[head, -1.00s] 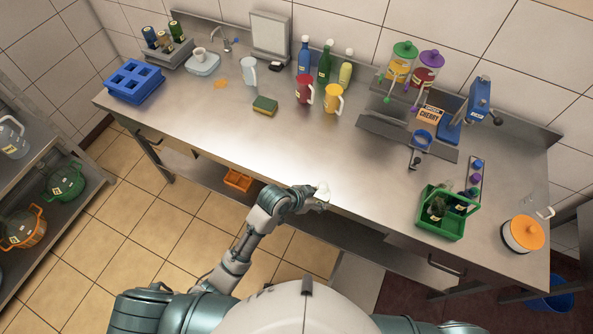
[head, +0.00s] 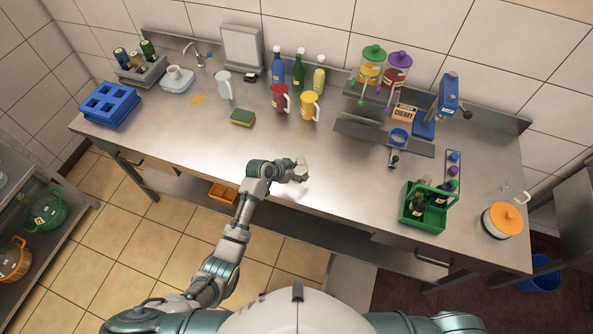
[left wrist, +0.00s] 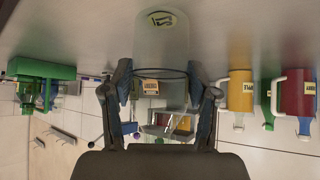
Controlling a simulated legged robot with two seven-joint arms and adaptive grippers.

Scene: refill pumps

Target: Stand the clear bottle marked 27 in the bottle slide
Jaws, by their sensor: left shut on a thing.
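My left gripper (left wrist: 160,105) is shut on a clear bottle (left wrist: 160,60), which lies between its two fingers in the left wrist view. That view is upside down; the bottle's round label appears to read 27. In the head view my left gripper (head: 302,172) is above the front part of the steel counter, and the bottle shows only as a small pale shape there. A blue ring holder (head: 398,137) on a steel plate, which looks like the bottle slide, is farther back and to the right, apart from the gripper. My right gripper is not in view.
A green carrier (head: 408,217) with dark bottles stands at the front right, beside an orange-lidded pot (head: 502,220). A blue press (head: 447,95) stands behind the ring. Red (head: 280,97) and yellow (head: 309,106) mugs stand behind the gripper.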

